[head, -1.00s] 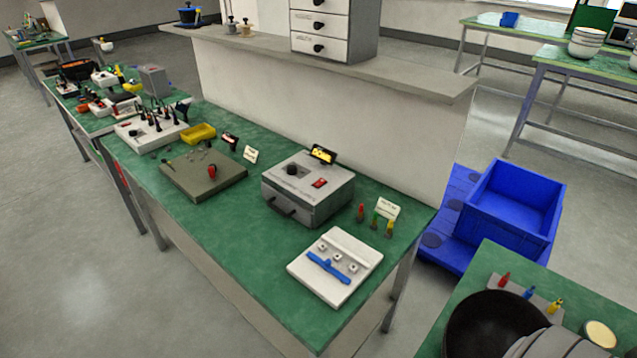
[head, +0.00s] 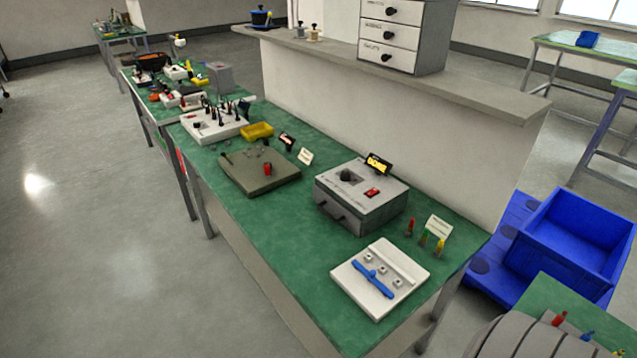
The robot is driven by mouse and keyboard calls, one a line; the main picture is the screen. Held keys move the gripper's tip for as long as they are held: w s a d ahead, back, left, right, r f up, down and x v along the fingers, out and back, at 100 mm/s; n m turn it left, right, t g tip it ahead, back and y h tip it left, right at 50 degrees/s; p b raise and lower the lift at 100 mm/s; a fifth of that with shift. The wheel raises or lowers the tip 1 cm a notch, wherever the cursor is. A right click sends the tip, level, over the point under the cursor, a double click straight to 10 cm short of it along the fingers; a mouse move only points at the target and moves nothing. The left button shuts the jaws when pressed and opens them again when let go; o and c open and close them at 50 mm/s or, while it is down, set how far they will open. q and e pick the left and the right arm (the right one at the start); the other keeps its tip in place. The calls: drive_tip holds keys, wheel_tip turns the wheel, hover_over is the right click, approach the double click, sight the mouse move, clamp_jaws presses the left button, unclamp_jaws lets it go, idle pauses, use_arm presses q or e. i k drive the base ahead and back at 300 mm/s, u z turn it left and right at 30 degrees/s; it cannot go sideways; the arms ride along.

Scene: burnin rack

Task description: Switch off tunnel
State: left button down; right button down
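A grey metal box (head: 362,208), probably the tunnel, stands on the green bench. It has a red switch (head: 372,193) and a dark round knob (head: 346,175) on top, and a drawer-like front with a handle. A small black display (head: 378,164) with yellow lettering, which seems to read "DONE", stands at its back edge. The position of the red switch is too small to tell. Neither of my grippers is in view.
A white board (head: 378,302) with a blue bar lies in front of the box. Red, green and yellow pegs and a white card (head: 438,227) stand at its right. An olive plate (head: 250,178) lies left. A blue crate (head: 575,240) sits beyond the bench; open floor (head: 90,230) lies left.

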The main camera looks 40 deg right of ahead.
sight(373, 191)
drive_tip(key=u, duration=1)
drive_tip(key=i, duration=0.6)
drive_tip(key=z, duration=3.7)
